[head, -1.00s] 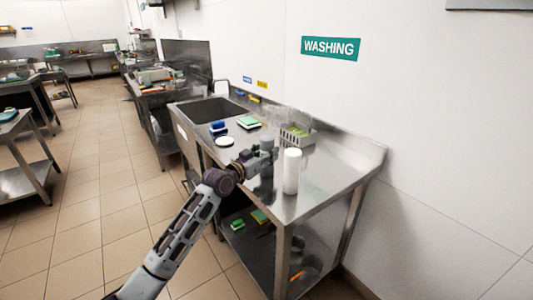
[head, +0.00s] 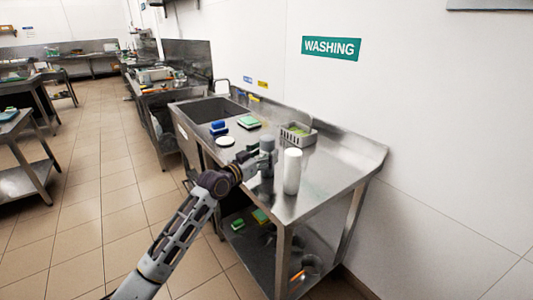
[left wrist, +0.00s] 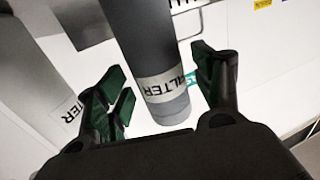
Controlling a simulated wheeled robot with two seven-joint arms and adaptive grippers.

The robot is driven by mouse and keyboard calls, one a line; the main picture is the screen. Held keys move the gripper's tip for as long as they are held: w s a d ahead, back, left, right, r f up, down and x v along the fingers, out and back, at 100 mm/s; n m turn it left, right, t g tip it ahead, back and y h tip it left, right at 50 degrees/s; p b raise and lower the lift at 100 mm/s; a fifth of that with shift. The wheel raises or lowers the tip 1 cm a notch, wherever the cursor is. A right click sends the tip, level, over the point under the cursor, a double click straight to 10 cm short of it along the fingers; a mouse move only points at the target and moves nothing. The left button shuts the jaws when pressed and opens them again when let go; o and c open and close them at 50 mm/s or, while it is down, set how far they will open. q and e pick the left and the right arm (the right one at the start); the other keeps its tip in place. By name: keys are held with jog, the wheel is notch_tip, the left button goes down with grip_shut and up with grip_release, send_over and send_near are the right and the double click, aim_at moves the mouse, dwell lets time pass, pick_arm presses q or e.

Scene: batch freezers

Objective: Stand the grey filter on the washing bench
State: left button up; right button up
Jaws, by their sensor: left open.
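The grey filter (head: 267,144) stands upright on the washing bench (head: 336,163), just behind the white cylinder as I see it in the head view. In the left wrist view the grey filter (left wrist: 145,40) shows large, with a pale label reading "FILTER", between two green-padded fingers. My left gripper (head: 257,158) is open, its fingers (left wrist: 163,80) on either side of the filter with gaps visible. The gripper hides part of the filter's lower side in the head view. My right gripper is in neither view.
A white cylinder (head: 291,171) stands close beside the filter. A grey basket (head: 298,135), a green-and-white block (head: 249,122), blue items (head: 218,127) and a white disc (head: 225,141) lie on the bench. The sink (head: 208,110) is at its far end. The bench's right part is clear.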

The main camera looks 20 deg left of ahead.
aim_at(262, 154)
pick_arm(q)
jog(key=shift+v, duration=0.85)
jog(key=shift+s+a, duration=0.3)
jog(key=shift+s, duration=0.35)
jog(key=shift+v, duration=1.8)
jog(key=v, duration=0.3)
jog(key=shift+s+a, duration=0.1)
jog(key=shift+s, duration=0.25)
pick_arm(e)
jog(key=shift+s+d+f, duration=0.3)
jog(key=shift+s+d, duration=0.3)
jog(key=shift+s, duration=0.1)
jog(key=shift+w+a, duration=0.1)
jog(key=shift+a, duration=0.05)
